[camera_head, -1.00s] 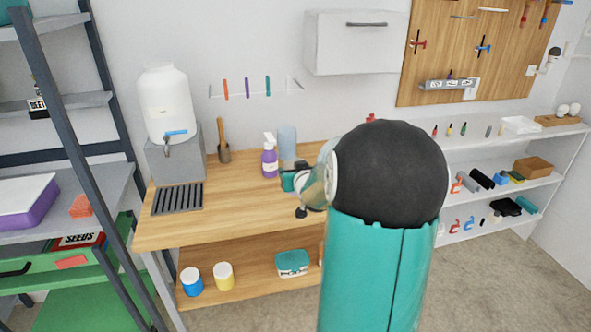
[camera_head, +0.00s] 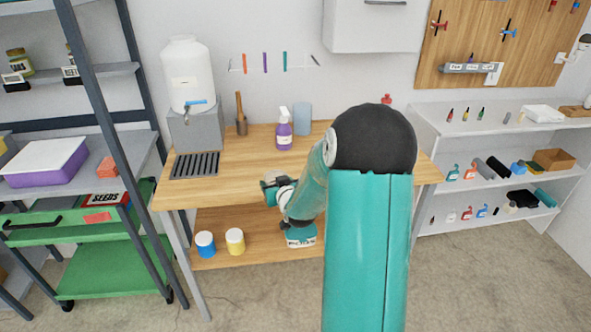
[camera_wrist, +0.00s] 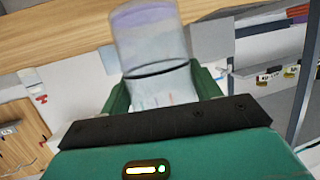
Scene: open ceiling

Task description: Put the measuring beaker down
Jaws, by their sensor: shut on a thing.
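My gripper (camera_wrist: 160,90) is shut on the measuring beaker (camera_wrist: 150,45), a clear, greyish cylinder with a dark line around it and a purple tint at its far end. The beaker stands out between the green fingers at the top of the wrist view. In the head view my gripper (camera_head: 271,190) is over the front part of the wooden workbench (camera_head: 230,180). I cannot make out the beaker there.
A purple spray bottle (camera_head: 284,133) and a bluish cylinder (camera_head: 302,119) stand at the back of the bench. A water dispenser (camera_head: 188,75), a dark drain grate (camera_head: 195,165) and a wooden-handled tool (camera_head: 240,115) are at left. The bench's middle left is clear.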

